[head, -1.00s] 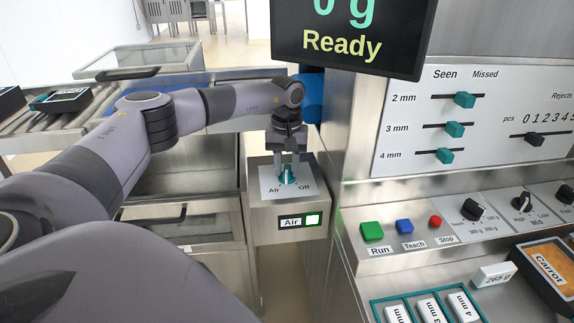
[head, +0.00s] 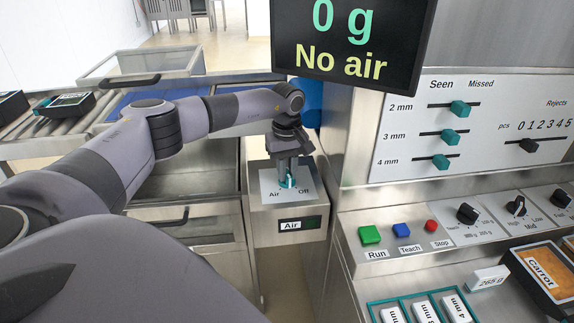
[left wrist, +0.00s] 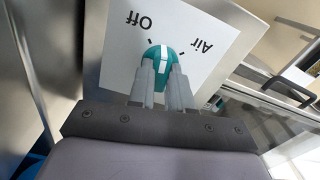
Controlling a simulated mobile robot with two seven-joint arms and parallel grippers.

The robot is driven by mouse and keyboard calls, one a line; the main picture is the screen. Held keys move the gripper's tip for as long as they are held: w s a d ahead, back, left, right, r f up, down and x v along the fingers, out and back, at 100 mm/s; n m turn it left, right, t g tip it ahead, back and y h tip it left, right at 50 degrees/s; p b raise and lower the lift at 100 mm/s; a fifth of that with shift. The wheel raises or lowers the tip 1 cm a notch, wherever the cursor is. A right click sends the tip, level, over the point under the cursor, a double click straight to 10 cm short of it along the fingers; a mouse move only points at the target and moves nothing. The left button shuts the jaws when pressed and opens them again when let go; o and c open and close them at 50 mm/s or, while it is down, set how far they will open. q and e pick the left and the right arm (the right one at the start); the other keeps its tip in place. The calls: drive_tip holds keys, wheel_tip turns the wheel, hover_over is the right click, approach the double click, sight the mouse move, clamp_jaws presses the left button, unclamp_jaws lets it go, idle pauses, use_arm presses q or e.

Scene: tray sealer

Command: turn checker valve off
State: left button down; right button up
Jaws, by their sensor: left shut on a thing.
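The checker valve is a teal knob (head: 289,181) with a white pointer line, on a white plate (head: 268,187) marked Air and Off, on top of a steel box. The Air lamp (head: 311,223) on the box front is dark. The screen (head: 352,40) reads "0 g" and "No air". My right gripper is not in view.
The steel cabinet with Run (head: 369,235), Teach (head: 401,230) and Stop (head: 431,226) buttons stands close to the right of the valve box. Sliders (head: 450,136) are above it. A roller conveyor (head: 30,130) with a dark tray lies at left.

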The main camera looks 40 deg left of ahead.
sight(287, 173)
use_arm(q)
drive_tip(key=n+p, duration=0.1)
drive_tip(key=n, duration=0.1)
drive_tip(key=shift+r+n, duration=0.1)
drive_tip(key=shift+n, duration=0.3)
drive_tip(key=shift+n+p, duration=0.6)
drive_tip(key=shift+n, duration=1.4)
drive_tip(key=c, duration=1)
unclamp_jaws()
drive_tip(key=shift+c, duration=0.2)
wheel_tip(287, 173, up, 7)
drive_tip(key=shift+r, duration=0.1)
drive_tip(key=shift+s, duration=0.1)
